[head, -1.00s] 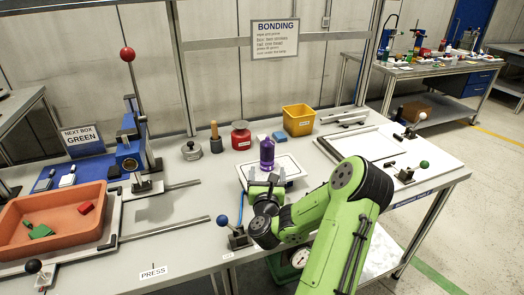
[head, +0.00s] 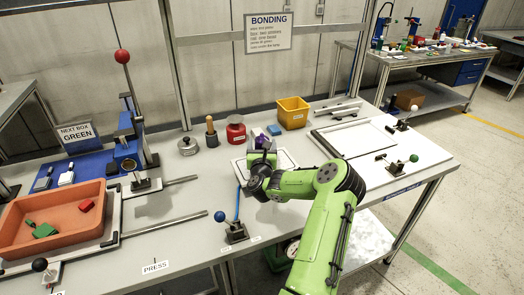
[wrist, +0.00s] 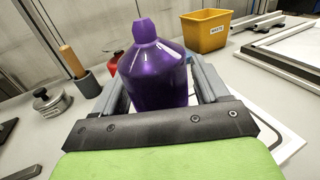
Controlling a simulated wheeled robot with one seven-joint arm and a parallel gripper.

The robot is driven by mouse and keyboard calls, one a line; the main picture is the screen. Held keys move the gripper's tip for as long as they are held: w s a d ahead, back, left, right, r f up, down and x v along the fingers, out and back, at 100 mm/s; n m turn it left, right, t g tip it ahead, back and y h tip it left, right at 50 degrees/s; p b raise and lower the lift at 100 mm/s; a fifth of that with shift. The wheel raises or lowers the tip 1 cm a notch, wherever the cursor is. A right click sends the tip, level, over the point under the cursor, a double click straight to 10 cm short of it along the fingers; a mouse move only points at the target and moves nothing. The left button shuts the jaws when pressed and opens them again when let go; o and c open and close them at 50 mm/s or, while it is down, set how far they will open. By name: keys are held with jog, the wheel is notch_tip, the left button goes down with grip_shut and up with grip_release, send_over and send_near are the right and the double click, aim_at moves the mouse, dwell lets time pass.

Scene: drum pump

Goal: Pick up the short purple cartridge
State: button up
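The short purple cartridge (wrist: 155,70) stands upright between the two grey fingers of my gripper in the wrist view. It has a wide body and a narrow top. In the head view, only its upper part (head: 262,142) shows behind my gripper (head: 261,158). The fingers are spread wide, one on each side of the cartridge. I see no clear sign of them pressing on it, and its lower part is hidden by my gripper. It stands over the white tray or mat (head: 287,159).
Behind are a red canister (head: 236,133), a wooden-handled tool (head: 211,134), a metal pot (head: 188,147), a blue block (head: 274,130) and a yellow bin (head: 292,115). A blue-knobbed lever (head: 220,216) stands close to my arm's left. An orange tray (head: 75,190) is at far left.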

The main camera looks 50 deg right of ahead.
jog(key=c, duration=0.9)
notch_tip(320, 180, up, 10)
jog(key=p, duration=0.6)
